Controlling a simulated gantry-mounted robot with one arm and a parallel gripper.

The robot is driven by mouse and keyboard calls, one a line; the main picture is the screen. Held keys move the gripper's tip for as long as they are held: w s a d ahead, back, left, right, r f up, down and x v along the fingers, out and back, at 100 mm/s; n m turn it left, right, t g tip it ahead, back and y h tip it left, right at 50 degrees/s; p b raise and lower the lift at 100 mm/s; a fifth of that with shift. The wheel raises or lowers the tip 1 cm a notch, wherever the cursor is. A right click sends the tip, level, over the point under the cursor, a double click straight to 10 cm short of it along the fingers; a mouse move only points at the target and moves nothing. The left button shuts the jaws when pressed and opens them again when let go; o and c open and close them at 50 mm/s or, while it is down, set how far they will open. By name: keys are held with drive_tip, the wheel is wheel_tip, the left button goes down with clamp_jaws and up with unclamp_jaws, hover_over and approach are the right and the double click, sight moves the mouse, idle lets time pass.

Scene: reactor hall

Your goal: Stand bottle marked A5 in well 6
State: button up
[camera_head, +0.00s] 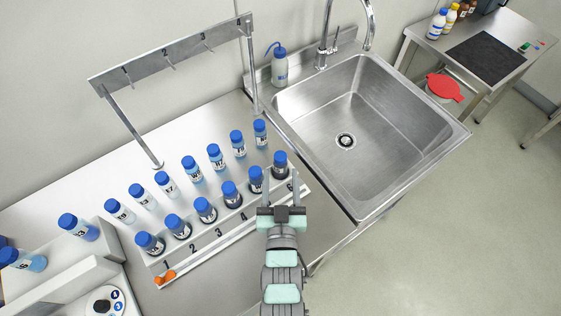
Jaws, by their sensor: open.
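Blue-capped bottles stand along a white numbered rack (226,238) on the steel bench. Numbers 1 to 4 show on its front edge; the numbers further right are hidden by my gripper. A bottle (280,163) stands upright at the right end of the front row, seemingly at well 6. My gripper (282,178) is open, with its fingers on either side of this bottle in the picture; I cannot tell if they touch it. Its label is mostly hidden and too small to read, so I cannot tell which bottle is A5.
Several more blue-capped bottles (191,168) stand in a row behind. A hook rail (170,52) rises above the bench. A steel sink (375,130) with a tap and a wash bottle (280,66) lies right. An orange object (164,277) sits at the rack's left end.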

drive_tip(key=s, duration=0.4)
drive_tip(key=shift+s, duration=0.35)
idle(0.3)
